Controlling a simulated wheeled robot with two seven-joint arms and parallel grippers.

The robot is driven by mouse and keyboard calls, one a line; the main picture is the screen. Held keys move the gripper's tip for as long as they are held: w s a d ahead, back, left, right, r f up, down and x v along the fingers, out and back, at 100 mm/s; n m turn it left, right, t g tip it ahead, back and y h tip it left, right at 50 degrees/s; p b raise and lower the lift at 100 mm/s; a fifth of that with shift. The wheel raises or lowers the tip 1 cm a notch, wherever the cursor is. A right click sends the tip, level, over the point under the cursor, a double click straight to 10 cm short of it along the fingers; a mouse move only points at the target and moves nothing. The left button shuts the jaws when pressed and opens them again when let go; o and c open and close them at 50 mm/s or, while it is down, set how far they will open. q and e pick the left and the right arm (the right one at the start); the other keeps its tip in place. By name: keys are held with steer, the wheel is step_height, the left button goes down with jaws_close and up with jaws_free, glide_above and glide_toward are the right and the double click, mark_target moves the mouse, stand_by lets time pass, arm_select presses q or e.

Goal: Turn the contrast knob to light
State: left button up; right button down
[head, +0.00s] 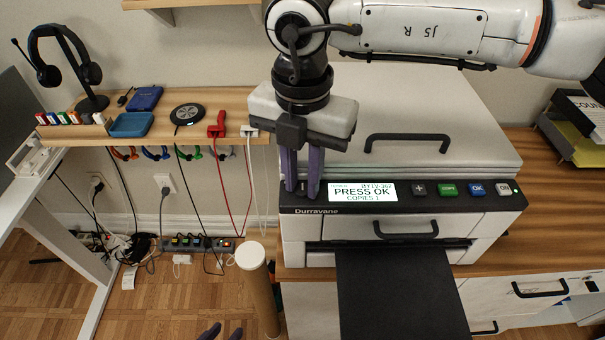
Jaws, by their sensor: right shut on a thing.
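The printer (470,202) has a dark control panel with a lit display (361,192) that reads "PRESS OK" and "COPIES 1"; its top line is too small to read surely. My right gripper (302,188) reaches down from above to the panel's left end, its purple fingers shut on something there. The contrast knob is hidden by these fingers, so its pointer setting cannot be seen. My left gripper (223,334) shows only two purple fingertips at the bottom edge. They stand apart with nothing seen between them, well away from the printer.
Panel buttons, including a blue OK button (477,190), lie right of the display. A black tray (398,290) sticks out in front. A tan post (262,290) stands left of the printer. A wooden shelf (75,132) with a headset and cables is at left.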

steer(key=shift+n+b, duration=0.3)
steer(key=shift+b, duration=0.1)
steer(key=shift+f+n+b, duration=0.15)
steer(key=shift+n+b, duration=0.75)
steer(key=shift+b, duration=0.05)
steer(key=n+b, duration=0.2)
steer(key=n, duration=0.1)
steer(key=shift+n, duration=0.3)
steer(key=shift+n+b, duration=0.55)
steer(key=shift+n, duration=0.35)
steer(key=shift+w+n+b, duration=0.1)
steer(key=shift+n+b, duration=0.25)
steer(key=shift+n, duration=0.75)
steer(key=shift+r+n, duration=0.2)
steer(key=shift+n, duration=0.8)
